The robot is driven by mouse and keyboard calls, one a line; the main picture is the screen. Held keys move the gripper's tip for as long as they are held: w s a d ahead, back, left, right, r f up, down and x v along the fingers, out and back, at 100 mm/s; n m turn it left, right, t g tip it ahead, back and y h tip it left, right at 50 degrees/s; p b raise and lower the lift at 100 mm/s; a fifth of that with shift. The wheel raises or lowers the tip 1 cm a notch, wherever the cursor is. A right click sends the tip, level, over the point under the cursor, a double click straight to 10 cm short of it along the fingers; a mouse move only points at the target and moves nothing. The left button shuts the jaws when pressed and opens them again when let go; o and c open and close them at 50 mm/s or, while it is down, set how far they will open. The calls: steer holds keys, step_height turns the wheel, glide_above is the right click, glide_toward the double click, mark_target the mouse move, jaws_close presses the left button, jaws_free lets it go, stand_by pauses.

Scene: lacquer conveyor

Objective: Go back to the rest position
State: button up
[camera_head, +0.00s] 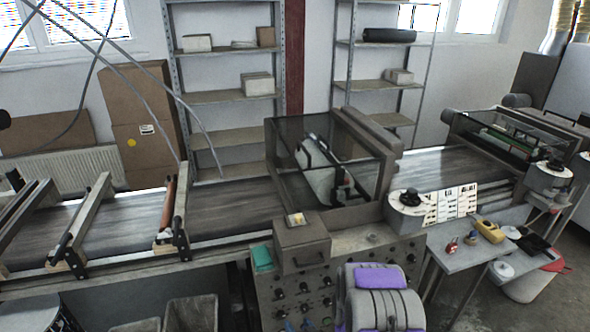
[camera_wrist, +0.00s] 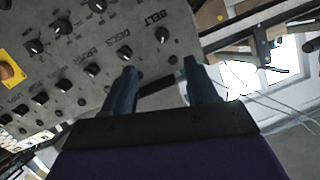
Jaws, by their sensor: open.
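My gripper (camera_wrist: 158,82) shows in the wrist view with its two dark fingers apart and nothing between them. The control panel (camera_wrist: 120,35), grey with several black knobs and labels such as BELT, lies beyond the fingers, mostly to the upper left. The fingers look apart from the knobs, though the exact distance is hard to tell. In the head view the same panel (camera_head: 268,296) stands at the bottom middle.
The conveyor (camera_head: 235,208) runs across the view, with a glass-sided machine housing (camera_head: 290,165) above the panel. A small grey side table (camera_head: 465,258) with a yellow object stands at the right. Shelves (camera_head: 232,97) and cardboard boxes (camera_head: 143,155) line the back wall. Open floor shows at the lower right.

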steer(key=s+d+r+g+h, duration=0.2)
steer(key=s+d+r+g, duration=0.25)
steer(key=r, duration=0.45)
steer(key=s+d+r+g+h, duration=0.35)
steer(key=d+r, duration=0.25)
steer(key=r, duration=0.3)
steer(key=s+r+g, duration=0.2)
steer(key=s+r, duration=0.3)
steer(key=s, duration=0.4)
steer(key=s+d+r+m+g, duration=0.1)
steer(key=s+r+g, duration=0.1)
steer(key=s+r, duration=0.3)
steer(key=s+d+r+g, duration=0.1)
steer(key=s+r, duration=0.4)
steer(key=s, duration=0.9)
steer(key=shift+r+g, duration=0.2)
steer(key=shift+g, duration=0.5)
steer(key=shift+d, duration=0.15)
